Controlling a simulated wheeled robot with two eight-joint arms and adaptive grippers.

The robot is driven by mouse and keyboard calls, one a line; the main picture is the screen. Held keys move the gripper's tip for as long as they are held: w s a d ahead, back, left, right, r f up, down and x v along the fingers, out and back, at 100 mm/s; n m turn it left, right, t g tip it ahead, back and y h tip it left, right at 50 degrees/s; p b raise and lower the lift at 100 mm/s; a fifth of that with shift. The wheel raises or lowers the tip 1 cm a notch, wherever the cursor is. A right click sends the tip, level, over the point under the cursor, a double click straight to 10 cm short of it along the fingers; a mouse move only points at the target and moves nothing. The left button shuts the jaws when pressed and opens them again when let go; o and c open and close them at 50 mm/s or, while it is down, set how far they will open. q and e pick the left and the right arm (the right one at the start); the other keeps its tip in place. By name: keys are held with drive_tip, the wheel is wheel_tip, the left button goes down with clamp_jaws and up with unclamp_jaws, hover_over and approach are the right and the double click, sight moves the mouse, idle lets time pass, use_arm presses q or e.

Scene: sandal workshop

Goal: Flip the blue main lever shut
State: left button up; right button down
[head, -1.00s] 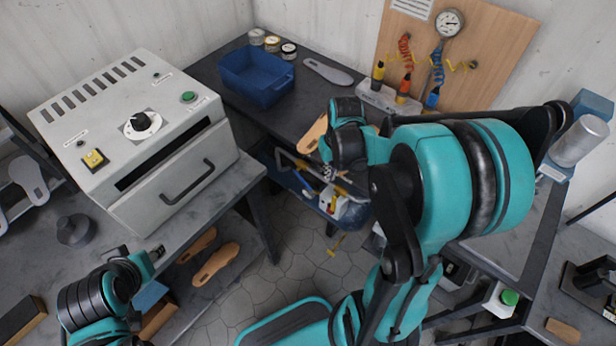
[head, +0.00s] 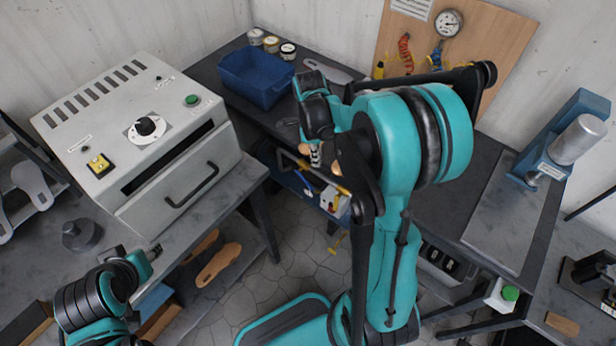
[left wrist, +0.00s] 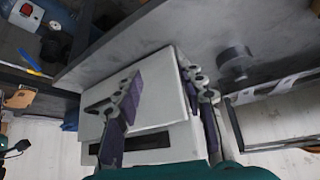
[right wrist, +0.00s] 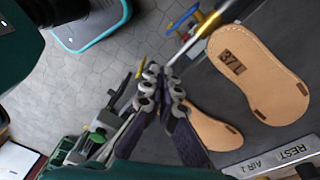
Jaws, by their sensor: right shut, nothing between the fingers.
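In the head view the right gripper (head: 315,157) is at the bench's front edge, partly hidden by my arm. My left gripper (left wrist: 165,95) is open and empty over the left bench, near the grey oven box.
Tan soles (right wrist: 245,75) lie on the dark bench by the right gripper, near a "REST AIR 2" label (right wrist: 278,160). A blue bin (head: 257,80) stands at the back. The grey oven (head: 140,140) fills the left bench. Tiled floor lies between the benches.

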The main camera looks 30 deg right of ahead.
drive_tip(key=m, duration=0.3)
drive_tip(key=w+m, duration=0.1)
drive_tip(key=m, duration=0.1)
drive_tip(key=shift+w+a+r, duration=0.1)
drive_tip(key=shift+a+r, duration=0.15)
drive_tip(key=shift+a, duration=0.1)
drive_tip(key=b, duration=0.4)
hover_over(310, 185)
drive_tip(key=s, duration=0.2)
wheel_tip(310, 185, down, 10)
drive_tip(key=shift+w+d+f+b, duration=0.1)
drive_tip(key=shift+w+f+b, duration=0.15)
drive_tip(key=shift+f, duration=0.3)
drive_tip(key=shift+w+d+f+b, duration=0.15)
drive_tip(key=shift+w+f, duration=0.2)
drive_tip(key=shift+f, duration=0.2)
drive_tip(key=shift+w+a+f, duration=0.3)
drive_tip(key=shift+w+f, duration=0.15)
drive_tip(key=shift+f, duration=0.05)
